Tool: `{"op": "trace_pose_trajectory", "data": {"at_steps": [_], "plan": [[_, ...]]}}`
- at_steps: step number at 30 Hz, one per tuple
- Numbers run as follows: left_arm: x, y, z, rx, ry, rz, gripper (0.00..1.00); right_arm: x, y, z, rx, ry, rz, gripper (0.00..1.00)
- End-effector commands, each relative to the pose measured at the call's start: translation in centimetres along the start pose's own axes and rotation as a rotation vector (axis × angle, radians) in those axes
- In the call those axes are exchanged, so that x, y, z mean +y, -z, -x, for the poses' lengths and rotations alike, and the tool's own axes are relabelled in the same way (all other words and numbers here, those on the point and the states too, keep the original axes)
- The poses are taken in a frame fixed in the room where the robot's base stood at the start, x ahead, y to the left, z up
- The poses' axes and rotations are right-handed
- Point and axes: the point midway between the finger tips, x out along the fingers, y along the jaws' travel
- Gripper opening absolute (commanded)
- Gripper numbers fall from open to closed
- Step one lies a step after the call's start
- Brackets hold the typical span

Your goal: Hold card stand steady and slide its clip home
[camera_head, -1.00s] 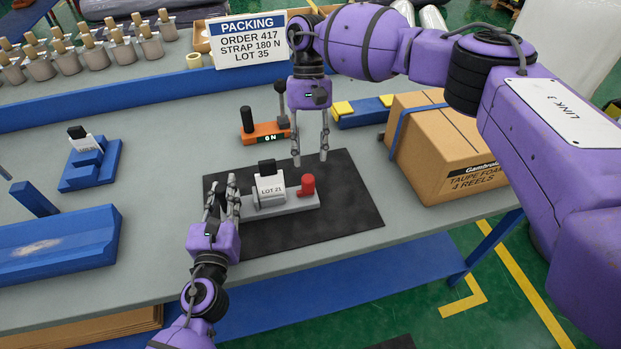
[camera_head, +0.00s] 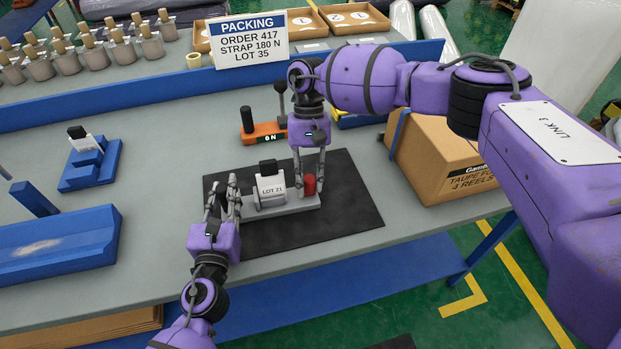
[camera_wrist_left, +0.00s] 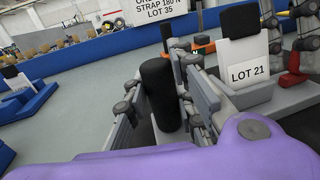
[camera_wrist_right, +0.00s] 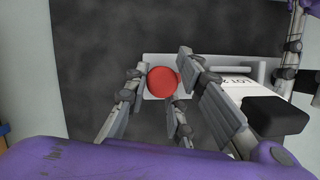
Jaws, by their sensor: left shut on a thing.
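The card stand (camera_head: 290,205) is a grey base on the black mat, with a white card marked LOT 21 (camera_head: 270,189) and a black piece on top. A red round clip (camera_head: 309,184) stands upright at its right end, apart from the card. My left gripper (camera_head: 227,196) is shut on the stand's left end; in the left wrist view a black round grip (camera_wrist_left: 160,95) stands between its fingers. My right gripper (camera_head: 309,176) is open, pointing down, its fingers on both sides of the clip. The right wrist view shows the red top (camera_wrist_right: 162,82) between them.
A cardboard box (camera_head: 440,150) stands to the right on the table. An orange fixture (camera_head: 263,132) with black knobs is behind the mat (camera_head: 350,205). Blue holders (camera_head: 90,165) are at the left. The PACKING sign (camera_head: 248,40) stands at the back. The mat's front right is clear.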

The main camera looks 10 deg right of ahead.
Motion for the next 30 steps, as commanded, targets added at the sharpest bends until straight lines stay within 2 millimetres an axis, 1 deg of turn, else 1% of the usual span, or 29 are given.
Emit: {"op": "trace_pose_trajectory", "data": {"at_steps": [1, 3, 10, 13, 16, 23, 24, 27, 30], "plan": [[0.2, 0.0, 0.0, 0.0, -0.004, -0.001, 0.0, 0.2, 0.1, 0.0, 0.001, -0.003, -0.003, 0.07], [0.2, 0.0, 0.0, 0.0, -0.004, -0.001, 0.0, 0.2, 0.1, 0.1, 0.001, -0.003, -0.004, 0.0], [0.3, 0.0, 0.0, 0.0, -0.007, -0.002, 0.0, 0.3, 0.1, 0.1, 0.002, -0.004, -0.006, 0.0], [0.3, 0.0, 0.0, 0.0, -0.007, -0.002, 0.0, -0.5, 0.0, 0.0, 0.003, -0.004, -0.004, 0.0], [0.3, 0.0, 0.0, 0.0, -0.006, -0.002, 0.0, -1.8, -0.2, -0.1, 0.002, -0.002, -0.003, 0.0], [0.2, 0.0, 0.0, 0.0, -0.004, -0.002, 0.0, -2.0, -0.3, -0.1, 0.001, -0.001, -0.003, 0.0], [0.2, 0.0, 0.0, 0.0, -0.003, -0.002, 0.0, -2.0, -0.3, -0.1, 0.001, -0.001, -0.003, 0.23], [0.1, 0.0, 0.0, 0.0, -0.003, -0.001, 0.0, -2.0, -0.3, -0.1, 0.001, -0.001, -0.002, 0.35], [0.1, 0.0, 0.0, 0.0, -0.002, -0.001, 0.0, -2.0, -0.3, -0.1, 0.001, -0.002, -0.002, 0.35]]}}
